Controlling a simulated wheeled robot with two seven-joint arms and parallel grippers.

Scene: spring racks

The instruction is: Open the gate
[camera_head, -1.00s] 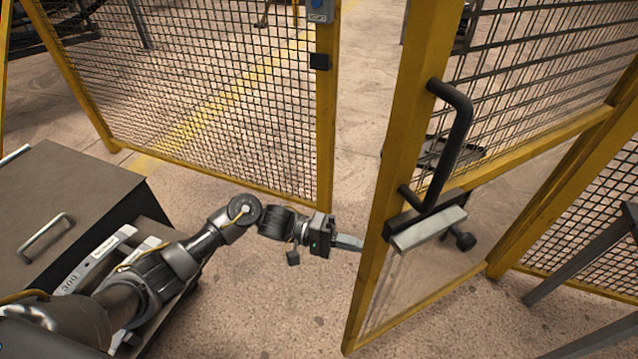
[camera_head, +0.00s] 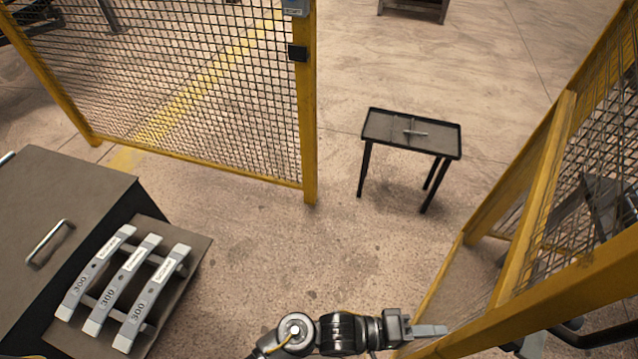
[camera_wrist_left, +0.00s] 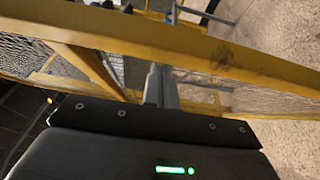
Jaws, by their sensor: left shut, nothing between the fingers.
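The yellow-framed mesh gate (camera_head: 545,185) stands swung wide at the right of the head view, with a clear gap between it and the fixed mesh fence panel. Its yellow bar also crosses the left wrist view (camera_wrist_left: 200,45). My left gripper (camera_head: 430,330) is at the bottom of the head view, shut and empty, its fingers beside the gate's lower frame. In the left wrist view the closed fingers (camera_wrist_left: 161,85) point at the yellow frame; whether they touch it I cannot tell. The black handle (camera_head: 580,332) shows only partly at the bottom right. My right gripper is not seen.
A fixed yellow mesh panel (camera_head: 180,90) with its post (camera_head: 307,130) stands at the left. A small black table (camera_head: 385,140) with a thin object on it stands beyond the gap. A dark cabinet (camera_head: 65,205) and a rack of grey bars (camera_head: 150,300) are at the lower left.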

